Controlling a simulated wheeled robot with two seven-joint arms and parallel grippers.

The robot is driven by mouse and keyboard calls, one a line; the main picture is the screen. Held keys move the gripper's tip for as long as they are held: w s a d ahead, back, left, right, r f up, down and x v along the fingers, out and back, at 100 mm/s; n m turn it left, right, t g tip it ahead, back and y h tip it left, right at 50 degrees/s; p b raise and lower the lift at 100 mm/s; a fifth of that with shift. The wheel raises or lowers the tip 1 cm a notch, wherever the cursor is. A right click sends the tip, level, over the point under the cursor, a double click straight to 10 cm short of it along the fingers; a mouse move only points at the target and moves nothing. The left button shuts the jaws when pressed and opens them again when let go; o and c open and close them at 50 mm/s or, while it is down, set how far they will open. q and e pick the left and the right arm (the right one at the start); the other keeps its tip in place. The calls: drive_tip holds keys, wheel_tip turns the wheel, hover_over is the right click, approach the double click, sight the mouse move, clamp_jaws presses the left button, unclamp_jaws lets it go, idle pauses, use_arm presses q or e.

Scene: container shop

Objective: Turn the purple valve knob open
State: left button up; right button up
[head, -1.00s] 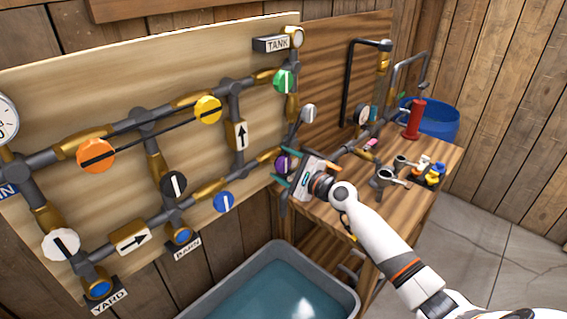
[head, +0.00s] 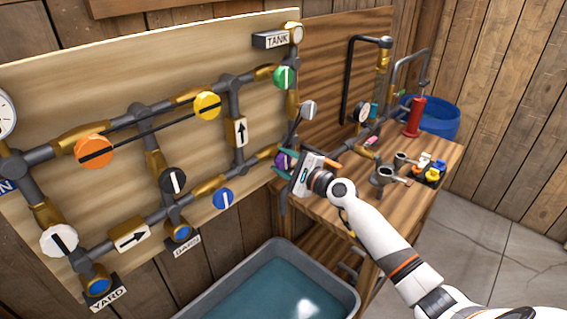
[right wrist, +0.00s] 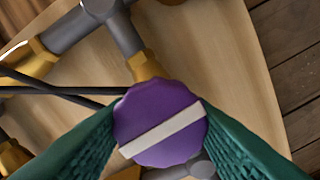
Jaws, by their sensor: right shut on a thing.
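The purple valve knob (head: 281,161) sits at the lower right of the pipe board, partly hidden behind my right gripper (head: 289,168) in the head view. In the right wrist view, the purple knob (right wrist: 160,108) has a scalloped edge and a white stripe that slants up to the right. My right gripper's green fingertips (right wrist: 160,128) are on both sides of the knob and shut on it. My left gripper is in neither view.
The board also carries orange (head: 95,152), yellow (head: 207,106), green (head: 284,77), blue (head: 223,199), black and white knobs. A grey water tub (head: 336,276) stands below. A wooden bench (head: 415,208) with fittings and a red cylinder (head: 416,118) is at the right.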

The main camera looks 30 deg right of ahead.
drive_tip(key=n+b, duration=0.1)
drive_tip(key=n, duration=0.1)
drive_tip(key=n+b, duration=0.2)
drive_tip(key=shift+f, duration=0.3)
drive_tip(key=n+b, duration=0.4)
drive_tip(key=n, duration=0.1)
drive_tip(key=shift+n, duration=0.3)
drive_tip(key=n+b, duration=0.3)
drive_tip(key=shift+n, duration=0.3)
drive_tip(key=shift+n+b, duration=1.05)
drive_tip(key=shift+n, duration=0.95)
drive_tip(key=o, duration=1)
drive_tip(key=shift+r, duration=0.1)
drive_tip(key=shift+s, duration=0.15)
